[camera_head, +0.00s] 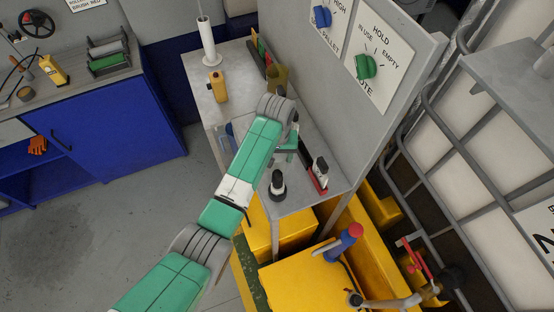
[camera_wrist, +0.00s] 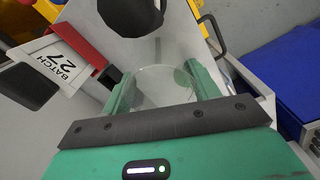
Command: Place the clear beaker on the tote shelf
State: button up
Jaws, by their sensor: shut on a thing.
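My gripper (camera_wrist: 152,88) shows in the wrist view with its two green fingers on either side of the clear beaker (camera_wrist: 155,82), shut on it. The beaker is see-through, with a faint round rim, and the grey worktop shows through it. In the head view my gripper (camera_head: 290,152) is over the grey worktop beside the upright panel; the held beaker cannot be made out there. A grey shelf (camera_head: 505,70) stands at the upper right beside the caged white tote (camera_head: 450,150); no label names it as the tote shelf.
A black-based item (camera_head: 278,187) and a red holder with a card (camera_head: 318,175) stand near my gripper. The grey panel (camera_head: 400,25) with knobs rises between worktop and tote. Yellow bins (camera_head: 310,282) and a red-topped blue item (camera_head: 343,242) are below.

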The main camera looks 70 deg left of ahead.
jog(key=shift+f, duration=1.6)
jog(key=shift+f, duration=0.1)
jog(key=shift+f, duration=0.15)
jog(key=o, duration=1)
jog(key=shift+c, duration=0.2)
notch_tip(320, 180, up, 12)
jog(key=shift+r, duration=0.2)
jog(key=shift+c, duration=1.2)
